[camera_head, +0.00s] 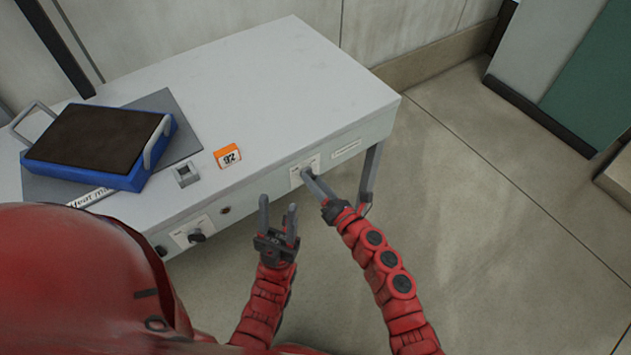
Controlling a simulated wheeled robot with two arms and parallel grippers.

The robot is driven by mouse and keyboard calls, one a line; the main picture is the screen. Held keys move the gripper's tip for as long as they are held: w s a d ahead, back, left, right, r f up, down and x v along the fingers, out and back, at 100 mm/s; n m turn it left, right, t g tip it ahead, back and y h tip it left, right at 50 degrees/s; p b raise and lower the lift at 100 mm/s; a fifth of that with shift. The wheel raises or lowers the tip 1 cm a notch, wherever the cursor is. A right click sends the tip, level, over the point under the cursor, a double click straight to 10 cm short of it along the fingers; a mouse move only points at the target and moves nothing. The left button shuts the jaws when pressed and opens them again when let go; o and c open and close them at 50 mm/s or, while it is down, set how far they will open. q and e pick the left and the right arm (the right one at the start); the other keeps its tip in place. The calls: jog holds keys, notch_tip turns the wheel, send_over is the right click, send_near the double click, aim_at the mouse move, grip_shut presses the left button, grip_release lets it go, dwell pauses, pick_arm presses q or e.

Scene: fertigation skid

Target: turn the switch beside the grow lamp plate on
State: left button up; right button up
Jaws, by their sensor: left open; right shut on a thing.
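A rotary switch on a white backing plate (296,178) sits on the front panel of the bench, near its right end. A small lettered plate (346,149) is to the right of it; its words are too small to read. My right gripper (308,174) is shut on this switch, and its fingers hide most of the knob and which way it points. My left gripper (278,216) is open and empty, in front of the panel and left of the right gripper, apart from the bench.
A second dark knob (197,236) is on the panel further left. On the bench top (290,75) are a blue tray (128,183) with a dark surface, an orange-and-white number block (228,156) and a small grey rocker piece (186,174). Floor to the right is clear.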

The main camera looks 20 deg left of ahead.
grip_shut()
jog(key=shift+m, duration=0.3)
jog(key=m+p, duration=0.4)
jog(key=m, duration=0.4)
jog(key=shift+r, duration=0.15)
jog(key=m+p, duration=0.5)
jog(key=m, duration=0.2)
jog(key=shift+m, duration=0.4)
jog(key=shift+f+m+p, duration=0.25)
jog(key=shift+m+p, duration=0.3)
jog(key=shift+m, duration=0.25)
